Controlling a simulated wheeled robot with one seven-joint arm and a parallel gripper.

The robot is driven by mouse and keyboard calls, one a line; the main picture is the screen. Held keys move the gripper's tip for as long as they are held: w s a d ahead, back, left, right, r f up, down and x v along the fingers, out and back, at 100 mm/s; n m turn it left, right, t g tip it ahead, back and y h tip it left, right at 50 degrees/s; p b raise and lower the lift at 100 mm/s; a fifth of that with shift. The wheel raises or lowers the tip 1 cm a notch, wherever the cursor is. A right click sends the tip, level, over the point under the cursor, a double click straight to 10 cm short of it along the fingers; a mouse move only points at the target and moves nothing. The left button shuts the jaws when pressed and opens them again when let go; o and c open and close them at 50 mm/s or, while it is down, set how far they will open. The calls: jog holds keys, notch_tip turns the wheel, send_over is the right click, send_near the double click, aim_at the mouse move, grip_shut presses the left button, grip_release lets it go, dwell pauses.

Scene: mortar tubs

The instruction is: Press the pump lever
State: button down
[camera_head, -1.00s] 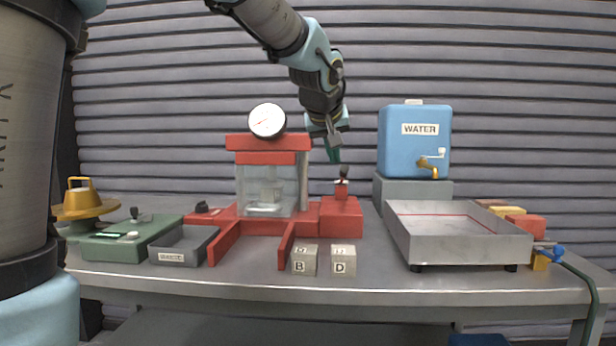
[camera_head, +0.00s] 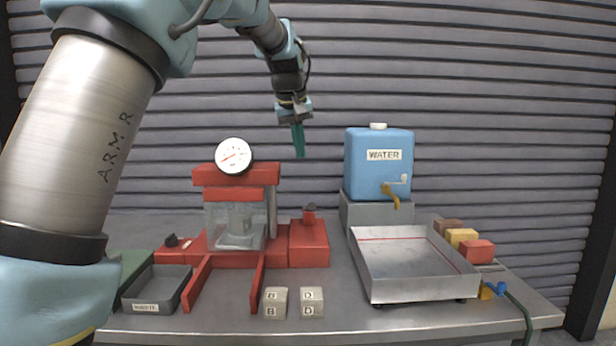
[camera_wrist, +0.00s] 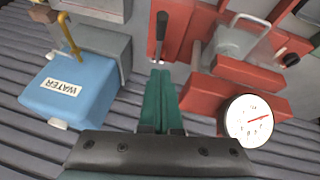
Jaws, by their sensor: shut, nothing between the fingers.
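The pump lever (camera_head: 309,211) is a dark handle on a small red post, on the red block (camera_head: 309,245) at the right of the red press. My gripper (camera_head: 299,153) has green fingers pointing down, closed together and empty. It is in the air above the lever, clearly apart from it. The fingers also show in the wrist view (camera_wrist: 160,74), side by side. The lever's exact tilt is hard to tell.
The press carries a round white gauge (camera_head: 234,156). A blue water tank (camera_head: 378,165) on a grey stand and a metal tray (camera_head: 415,290) are to the right. Two lettered cubes (camera_head: 275,303) and a grey bin (camera_head: 157,290) are in front. The air around my gripper is clear.

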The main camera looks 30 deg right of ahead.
jog(key=shift+w+d, duration=0.1)
jog(key=shift+d, duration=0.05)
dwell(0.3)
jog(key=p, duration=0.3)
send_over(310, 207)
jog(key=w+d, duration=0.1)
jog(key=w, duration=0.4)
notch_tip(310, 207, down, 9)
jog(key=shift+s+d+f+p, duration=0.1)
jog(key=shift+s+f+p, duration=0.2)
jog(key=shift+s+f, duration=0.55)
jog(key=shift+f, duration=0.85)
jog(key=shift+s+f, duration=0.1)
